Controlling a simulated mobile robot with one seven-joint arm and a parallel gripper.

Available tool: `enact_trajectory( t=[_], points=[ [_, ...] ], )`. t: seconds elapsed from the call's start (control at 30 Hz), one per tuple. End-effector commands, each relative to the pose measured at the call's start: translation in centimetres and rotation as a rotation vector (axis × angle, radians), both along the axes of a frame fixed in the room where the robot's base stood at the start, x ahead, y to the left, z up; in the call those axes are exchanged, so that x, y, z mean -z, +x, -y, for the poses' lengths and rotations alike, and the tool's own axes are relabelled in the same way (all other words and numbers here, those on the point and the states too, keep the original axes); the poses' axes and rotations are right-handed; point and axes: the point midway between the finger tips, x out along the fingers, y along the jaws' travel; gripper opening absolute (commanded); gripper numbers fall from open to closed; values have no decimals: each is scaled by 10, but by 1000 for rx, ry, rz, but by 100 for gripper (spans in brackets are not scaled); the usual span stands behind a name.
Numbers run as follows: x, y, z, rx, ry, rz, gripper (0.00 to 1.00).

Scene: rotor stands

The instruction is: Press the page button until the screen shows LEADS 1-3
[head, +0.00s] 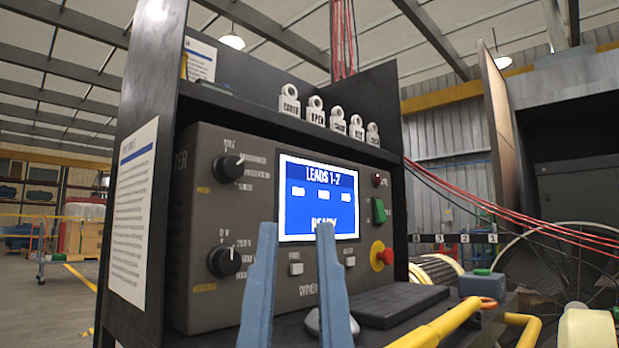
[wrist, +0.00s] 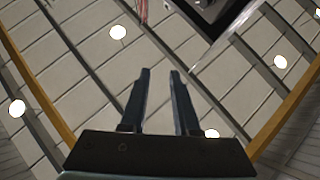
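The tester's blue screen (head: 318,198) reads LEADS 1-2 at the top, with several small white boxes below and a blurred bottom line. It is set in a grey panel (head: 262,298). Below the screen are two small light buttons: a left one (head: 296,269), whose label looks like PAGE but is blurred, and a right one (head: 350,261), whose label I cannot read. My gripper (head: 296,230) is in front of the panel, its blue fingers upright and apart, with nothing between them. The left button shows between the fingers. The wrist view also shows the fingers (wrist: 160,72) apart and empty.
Two black knobs (head: 228,167) are on the panel's left. A green switch (head: 379,211) and a red stop button (head: 379,256) are on its right.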

Motion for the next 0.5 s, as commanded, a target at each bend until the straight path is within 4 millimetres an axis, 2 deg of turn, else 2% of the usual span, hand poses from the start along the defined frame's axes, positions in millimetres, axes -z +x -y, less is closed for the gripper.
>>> enact_trajectory(
  t=[0.03, 0.13, 0.5],
  points=[
    [0, 0, 0, 0, 0, 0, 19],
    [0, 0, 0, 0, 0, 0, 1],
    [0, 0, 0, 0, 0, 0, 0]
  ],
)
